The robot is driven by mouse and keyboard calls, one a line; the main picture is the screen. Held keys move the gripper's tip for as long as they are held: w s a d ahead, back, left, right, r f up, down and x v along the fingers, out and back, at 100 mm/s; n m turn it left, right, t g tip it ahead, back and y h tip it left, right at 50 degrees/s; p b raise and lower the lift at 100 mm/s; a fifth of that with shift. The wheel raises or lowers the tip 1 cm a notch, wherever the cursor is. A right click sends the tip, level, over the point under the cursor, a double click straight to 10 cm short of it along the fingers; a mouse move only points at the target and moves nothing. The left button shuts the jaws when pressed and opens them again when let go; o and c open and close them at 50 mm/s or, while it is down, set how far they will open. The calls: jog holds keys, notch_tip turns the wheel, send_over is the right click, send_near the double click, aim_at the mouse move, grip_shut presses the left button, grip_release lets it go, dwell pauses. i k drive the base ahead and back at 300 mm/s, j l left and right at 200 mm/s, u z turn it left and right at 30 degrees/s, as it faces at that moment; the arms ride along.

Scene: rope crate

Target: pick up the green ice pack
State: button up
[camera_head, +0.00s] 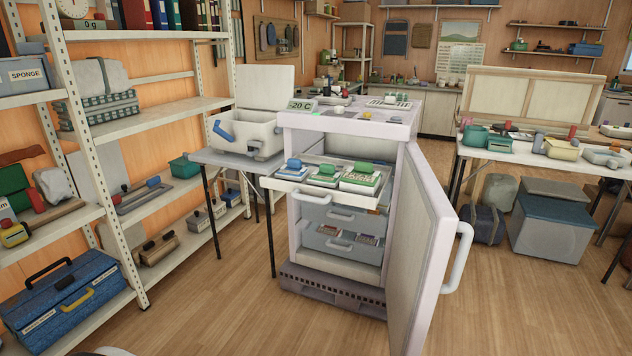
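A white freezer cabinet (300,250) stands in the middle of the view with its door (424,250) swung open to the right. Its upper drawer (330,196) is pulled out. Three small packs lie in a row in it: one with a blue top (293,167) at the left, one with a green top (327,171) in the middle, and one with a green top (362,169) at the right. Both right-hand packs show green, and I cannot tell from this distance which is the green ice pack. My gripper is not in view.
A table (222,160) left of the freezer holds an open white cooler (262,134). Shelving (150,122) with boxes fills the left side, with a blue toolbox (64,300) low down. Another cluttered table (520,158) stands right. Floor in front is clear.

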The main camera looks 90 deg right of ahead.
aim_at(326, 176)
jog(key=i+z, duration=0.1)
jog(key=z, duration=1.75)
